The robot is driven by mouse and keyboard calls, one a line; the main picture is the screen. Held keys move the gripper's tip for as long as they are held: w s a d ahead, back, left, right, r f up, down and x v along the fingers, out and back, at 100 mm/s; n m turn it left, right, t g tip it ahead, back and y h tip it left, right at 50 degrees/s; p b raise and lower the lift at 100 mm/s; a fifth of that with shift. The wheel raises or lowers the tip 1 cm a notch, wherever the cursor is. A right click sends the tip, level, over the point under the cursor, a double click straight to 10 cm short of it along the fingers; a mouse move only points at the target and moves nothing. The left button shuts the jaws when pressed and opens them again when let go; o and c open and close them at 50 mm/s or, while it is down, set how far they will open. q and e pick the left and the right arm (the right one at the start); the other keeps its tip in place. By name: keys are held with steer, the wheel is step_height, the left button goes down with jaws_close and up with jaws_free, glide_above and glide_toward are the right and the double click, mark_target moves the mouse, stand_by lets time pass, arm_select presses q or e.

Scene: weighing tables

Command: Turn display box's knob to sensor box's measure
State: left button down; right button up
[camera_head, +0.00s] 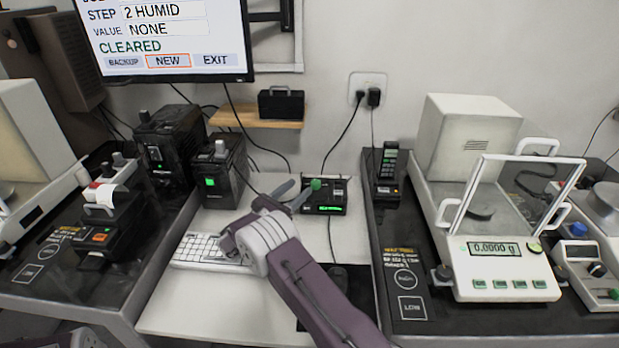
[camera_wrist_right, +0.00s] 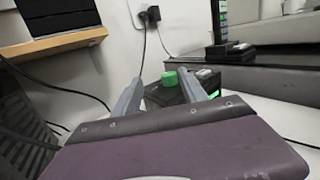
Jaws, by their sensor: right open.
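A low black box (camera_head: 325,207) with a green-lit display and a green knob (camera_head: 316,184) stands at the back of the white middle table; it looks like the display box. My right gripper (camera_head: 296,190) is open and empty. Its two grey fingers point toward the knob. In the right wrist view, the green knob (camera_wrist_right: 170,78) shows between and beyond the fingertips, apparently untouched. Part of the box is hidden behind the right finger there. I cannot tell for sure which device is the sensor box. My left gripper is not in view.
A monitor (camera_head: 165,40) reads step 2 HUMID, value NONE, CLEARED. Black boxes (camera_head: 172,150) with knobs stand left, one (camera_head: 222,180) with a green light. A keyboard (camera_head: 205,250) lies left of my arm. A handheld device (camera_head: 388,170) and a balance (camera_head: 500,262) stand right.

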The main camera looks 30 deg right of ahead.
mark_target(314, 186)
steer(key=s+n+t+y+p, duration=0.1)
steer(key=s+f+n+t+y, duration=0.1)
steer(key=s, duration=0.1)
steer(key=shift+s+d+f+t+y+p, duration=0.15)
steer(key=shift+s+t+y+p, duration=0.05)
steer(key=shift+t+y+p, duration=0.2)
arm_select(q)
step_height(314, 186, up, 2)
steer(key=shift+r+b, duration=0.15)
steer(key=shift+b, duration=0.35)
arm_select(e)
steer(key=x, duration=0.9)
